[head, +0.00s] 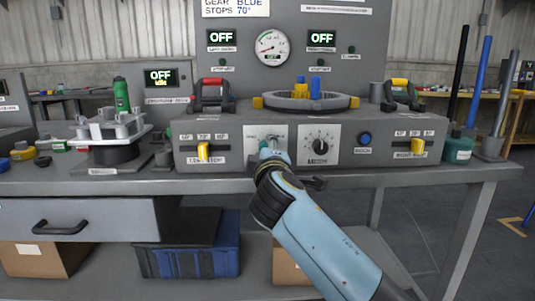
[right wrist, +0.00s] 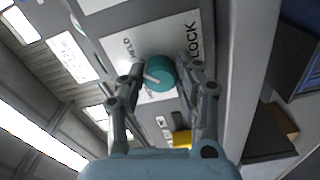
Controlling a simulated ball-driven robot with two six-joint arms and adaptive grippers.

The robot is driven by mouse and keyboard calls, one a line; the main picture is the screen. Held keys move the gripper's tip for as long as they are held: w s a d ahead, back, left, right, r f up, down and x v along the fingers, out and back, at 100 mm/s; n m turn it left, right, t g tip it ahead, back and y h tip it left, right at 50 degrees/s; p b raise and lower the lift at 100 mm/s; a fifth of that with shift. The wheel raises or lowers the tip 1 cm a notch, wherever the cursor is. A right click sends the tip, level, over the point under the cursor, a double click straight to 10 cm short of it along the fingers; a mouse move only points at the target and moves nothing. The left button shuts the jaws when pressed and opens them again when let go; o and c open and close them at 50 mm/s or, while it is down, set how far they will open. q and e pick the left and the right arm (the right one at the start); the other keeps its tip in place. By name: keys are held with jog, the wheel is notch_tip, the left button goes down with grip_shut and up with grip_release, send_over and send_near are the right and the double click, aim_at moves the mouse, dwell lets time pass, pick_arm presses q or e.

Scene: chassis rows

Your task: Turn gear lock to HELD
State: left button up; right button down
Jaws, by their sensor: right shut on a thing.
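The gear lock is a round teal knob (right wrist: 160,73) on a white plate (right wrist: 118,52) in the right wrist view. In the head view my right gripper (head: 271,154) is at the console's front panel and hides most of the knob. My left gripper is not in view.
A black dial (head: 320,146) sits right of the knob, with a blue button (head: 365,139) beyond it. Yellow sliders stand left (head: 204,151) and right (head: 417,147). A ring fixture (head: 306,102) and two clamps lie on top. Displays above read OFF.

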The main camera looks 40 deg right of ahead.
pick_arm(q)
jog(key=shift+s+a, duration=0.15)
pick_arm(e)
jog(key=shift+f, duration=0.1)
jog(key=c, duration=1.2)
grip_release()
jog(key=shift+o, duration=1.3)
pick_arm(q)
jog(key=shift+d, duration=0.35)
pick_arm(e)
jog(key=v, duration=0.7)
jog(key=shift+s, duration=0.3)
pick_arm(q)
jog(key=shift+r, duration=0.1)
pick_arm(e)
jog(key=shift+s+a, duration=0.1)
